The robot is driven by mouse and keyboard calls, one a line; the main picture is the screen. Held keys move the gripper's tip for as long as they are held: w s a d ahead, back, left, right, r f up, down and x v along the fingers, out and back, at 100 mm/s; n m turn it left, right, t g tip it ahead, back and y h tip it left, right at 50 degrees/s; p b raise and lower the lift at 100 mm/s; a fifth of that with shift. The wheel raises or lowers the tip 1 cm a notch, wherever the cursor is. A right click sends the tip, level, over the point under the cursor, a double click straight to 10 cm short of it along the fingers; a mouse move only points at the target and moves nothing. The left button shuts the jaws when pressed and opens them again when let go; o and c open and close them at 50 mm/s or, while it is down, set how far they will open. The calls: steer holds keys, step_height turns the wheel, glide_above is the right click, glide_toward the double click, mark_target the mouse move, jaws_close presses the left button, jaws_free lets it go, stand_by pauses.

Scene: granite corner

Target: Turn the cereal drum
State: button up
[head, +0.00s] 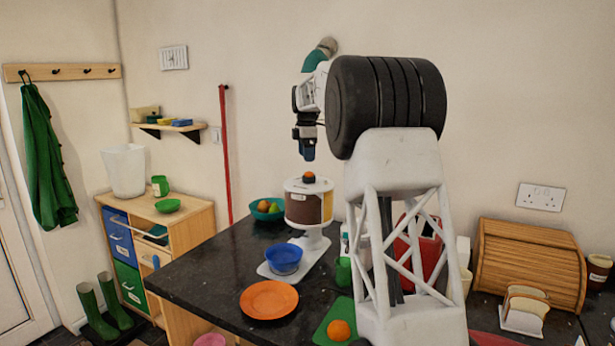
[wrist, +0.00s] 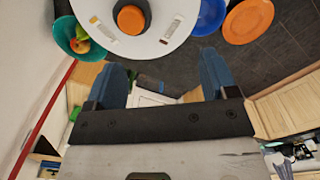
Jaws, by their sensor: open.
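The cereal drum (head: 305,206) is a round brown and yellow container with a white top, held on a white stand on the dark counter. An orange knob (head: 309,177) sits on its top. In the wrist view the white drum top (wrist: 165,38) shows at the upper middle, with the orange knob (wrist: 131,19) on it. My gripper (head: 308,154) points down just above the knob in the head view, apart from it. In the wrist view my gripper's two blue fingers (wrist: 165,75) are spread wide with nothing between them.
A blue bowl (head: 284,261) stands on the stand's base below the drum. An orange plate (head: 269,301) lies in front. A teal fruit bowl (head: 264,213) stands behind the drum at left. A wooden bread box (head: 528,262) stands at right. The counter's left front (head: 205,268) is clear.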

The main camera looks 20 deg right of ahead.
mark_target(308, 172)
steer(key=shift+w+d+f+n, duration=0.15)
steer(key=shift+w+d+f, duration=0.1)
steer(key=shift+w, duration=0.3)
steer(key=shift+w+d+f+n, duration=0.2)
steer(key=shift+w+f, duration=0.05)
steer(key=shift+w, duration=0.35)
steer(key=shift+w+d+f+n, duration=0.15)
steer(key=shift+w+d+f, duration=0.1)
steer(key=shift+w, duration=0.3)
steer(key=shift+f, duration=0.1)
steer(key=shift+f, duration=3.8)
steer(key=c, duration=1.3)
